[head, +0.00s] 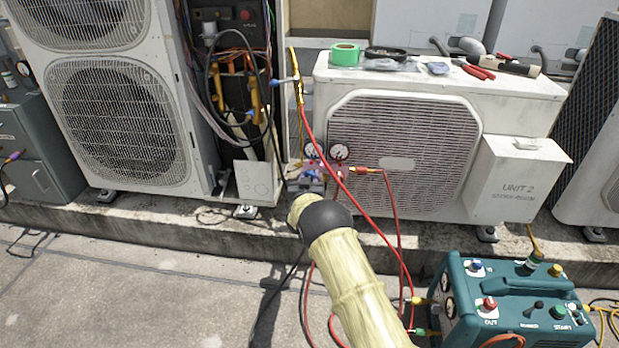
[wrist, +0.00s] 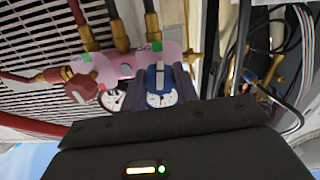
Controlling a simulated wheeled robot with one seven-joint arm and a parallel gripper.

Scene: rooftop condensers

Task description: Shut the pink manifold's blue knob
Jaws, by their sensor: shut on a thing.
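The pink manifold (wrist: 118,66) shows in the wrist view, with a red knob (wrist: 82,88) at its left and the blue knob (wrist: 158,72) to the right. My gripper (wrist: 161,88) is shut on the blue knob, one dark finger on each side. The knob's turned position is hard to tell. Two gauge dials show partly behind it. In the head view the manifold (head: 327,171) stands before the white unit, with two round gauges (head: 339,152) on top. My arm partly covers it, and my gripper (head: 306,177) is at its left end.
Red hoses (head: 385,235) run from the manifold toward a teal recovery machine (head: 510,300) at the lower right. Condenser Unit 2 (head: 520,180) stands behind, with tape and tools on top. An open unit with loose wires (head: 235,90) is to the left.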

